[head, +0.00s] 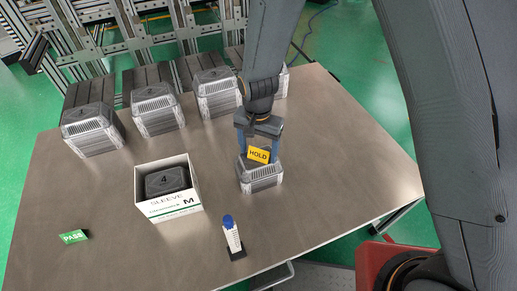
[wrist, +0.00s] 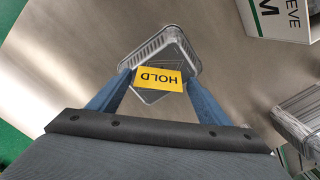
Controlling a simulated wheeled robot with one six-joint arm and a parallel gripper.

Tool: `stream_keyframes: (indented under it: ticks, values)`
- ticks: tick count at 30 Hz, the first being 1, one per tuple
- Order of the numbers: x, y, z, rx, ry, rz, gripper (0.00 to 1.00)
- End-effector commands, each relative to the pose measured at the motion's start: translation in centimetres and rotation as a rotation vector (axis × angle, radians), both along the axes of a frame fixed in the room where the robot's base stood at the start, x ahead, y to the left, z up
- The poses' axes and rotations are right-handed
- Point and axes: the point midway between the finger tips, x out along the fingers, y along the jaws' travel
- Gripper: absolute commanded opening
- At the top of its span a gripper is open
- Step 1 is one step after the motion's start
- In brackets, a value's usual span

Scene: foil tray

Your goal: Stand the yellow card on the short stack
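The yellow card (head: 258,154), marked HOLD, is at the top of the short stack (head: 261,180), a low grey ribbed block on the right half of the table. The card also shows in the wrist view (wrist: 158,78), upside down, over the stack (wrist: 160,45). My gripper (head: 260,151) is directly above the stack, pointing down, with one blue finger beside each side edge of the card. In the wrist view the fingers (wrist: 158,82) are wide apart with the card between them. Whether they press on its edges, and whether its lower edge touches the stack, I cannot tell.
A white SLEEVE M box (head: 170,206) holding a dark block is left of the stack. A green PASS card (head: 73,237) lies front left. Several taller grey stacks (head: 157,110) line the back edge.

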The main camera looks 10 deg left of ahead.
Motion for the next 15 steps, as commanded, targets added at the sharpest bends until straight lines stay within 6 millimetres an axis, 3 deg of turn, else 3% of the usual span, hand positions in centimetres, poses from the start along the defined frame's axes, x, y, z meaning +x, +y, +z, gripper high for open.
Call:
stream_keyframes:
  ticks: [9,15]
  values:
    - [0.0,0.0,0.1,0.0,0.0,0.0,0.72]
    - [0.1,0.1,2.0,0.002,-0.003,0.0,0.72]
